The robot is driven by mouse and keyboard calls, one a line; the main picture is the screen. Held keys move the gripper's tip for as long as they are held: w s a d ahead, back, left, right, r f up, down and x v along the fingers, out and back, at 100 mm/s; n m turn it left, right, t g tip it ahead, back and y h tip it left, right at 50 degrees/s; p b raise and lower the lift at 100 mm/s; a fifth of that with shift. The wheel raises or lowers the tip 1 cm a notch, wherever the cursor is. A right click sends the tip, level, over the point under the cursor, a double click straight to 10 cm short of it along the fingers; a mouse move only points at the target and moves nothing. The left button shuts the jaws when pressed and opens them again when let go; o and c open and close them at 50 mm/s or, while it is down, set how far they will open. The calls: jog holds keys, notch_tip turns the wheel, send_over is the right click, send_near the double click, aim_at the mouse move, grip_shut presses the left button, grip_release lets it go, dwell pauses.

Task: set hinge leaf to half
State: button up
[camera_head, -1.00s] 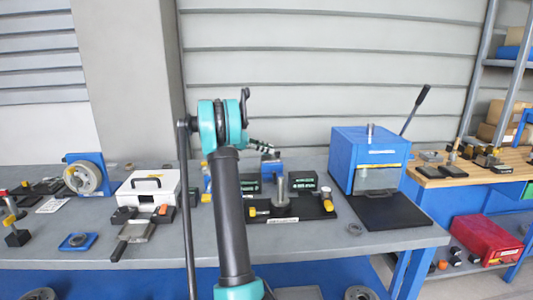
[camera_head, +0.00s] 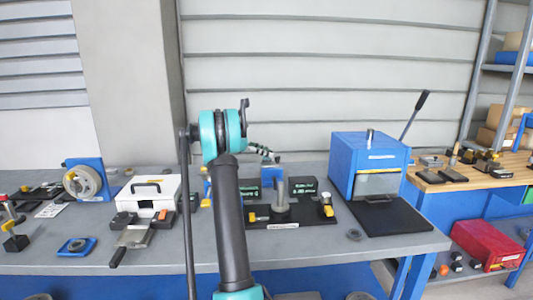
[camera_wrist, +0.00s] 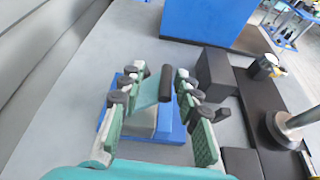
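The hinge leaf (camera_wrist: 154,88) is a grey-green plate with a dark rounded bar along its right edge, seen in the wrist view. It stands up at a tilt from a blue base (camera_wrist: 175,131). A blue block at the back of the bench (camera_head: 271,171) in the head view seems to be the same fixture, mostly hidden behind dark boxes. My gripper (camera_wrist: 156,82) is open, its green fingers with dark pads on either side of the leaf. I see gaps and cannot make out contact. In the head view my gripper (camera_head: 262,152) is small and partly hidden by my arm.
A black plate with a metal post (camera_head: 281,198) and dark boxes stands just in front of the fixture. A blue press (camera_head: 368,165) with a lever is to the right. A white case (camera_head: 148,190) is left.

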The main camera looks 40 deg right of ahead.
dwell(0.3)
jog(key=v, duration=1.2)
